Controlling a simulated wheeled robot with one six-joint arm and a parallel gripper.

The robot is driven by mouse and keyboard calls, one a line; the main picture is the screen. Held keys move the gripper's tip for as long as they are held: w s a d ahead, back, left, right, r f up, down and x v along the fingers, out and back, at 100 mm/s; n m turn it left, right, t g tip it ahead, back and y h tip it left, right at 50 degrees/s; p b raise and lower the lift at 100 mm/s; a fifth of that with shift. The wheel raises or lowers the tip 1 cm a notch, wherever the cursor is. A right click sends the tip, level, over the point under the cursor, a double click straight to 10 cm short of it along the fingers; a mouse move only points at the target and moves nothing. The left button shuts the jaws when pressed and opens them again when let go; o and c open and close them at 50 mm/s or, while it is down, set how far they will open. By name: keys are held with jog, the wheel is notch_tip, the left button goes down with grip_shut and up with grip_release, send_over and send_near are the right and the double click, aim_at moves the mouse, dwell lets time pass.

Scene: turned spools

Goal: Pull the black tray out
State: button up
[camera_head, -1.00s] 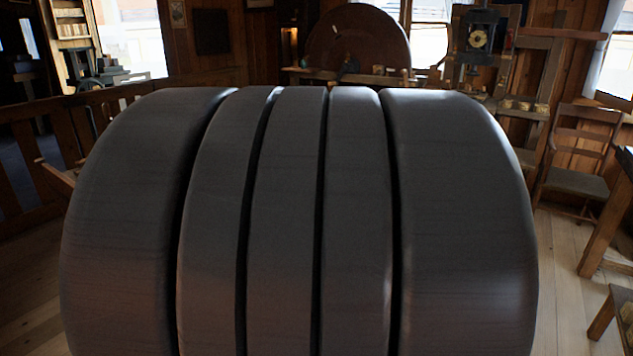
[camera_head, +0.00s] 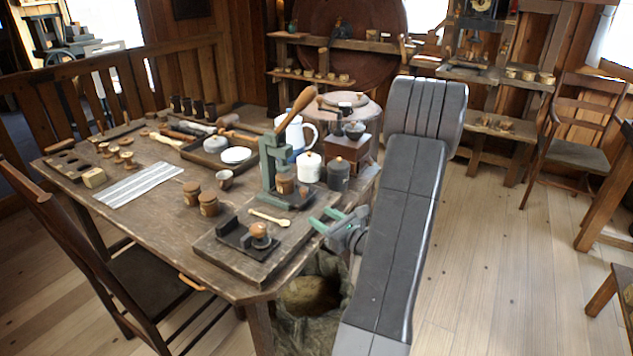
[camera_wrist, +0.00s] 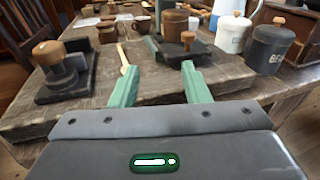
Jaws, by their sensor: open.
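A flat black tray (camera_head: 293,198) lies at the foot of the green press (camera_head: 272,160), with a wooden piece (camera_head: 285,183) on it. In the wrist view this black tray (camera_wrist: 180,55) is just beyond my fingers, with a wooden knob on it. A second black piece (camera_head: 240,236) with a wooden knob (camera_head: 260,235) lies nearer the front; it shows at left in the wrist view (camera_wrist: 72,88). I cannot tell for certain which is meant. My gripper (camera_head: 326,219) has green fingers, open and empty (camera_wrist: 158,69), low by the board's right edge, apart from both.
A wooden spoon (camera_head: 268,218) lies on the board (camera_head: 215,248), close to my left finger in the wrist view. The table (camera_head: 165,225) holds several jars and tools.

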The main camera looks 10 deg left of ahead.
aim_at(306, 190)
jog(key=shift+m+t+h, duration=0.3)
jog(key=shift+m+t, duration=0.6)
jog(key=w+x, duration=0.1)
jog(key=x, duration=0.4)
jog(key=d+p+x, duration=0.1)
jog(key=x, duration=0.4)
jog(key=w+d+x, duration=0.1)
jog(key=x, duration=0.4)
jog(key=shift+w+d, duration=0.3)
jog(key=shift+c, duration=0.4)
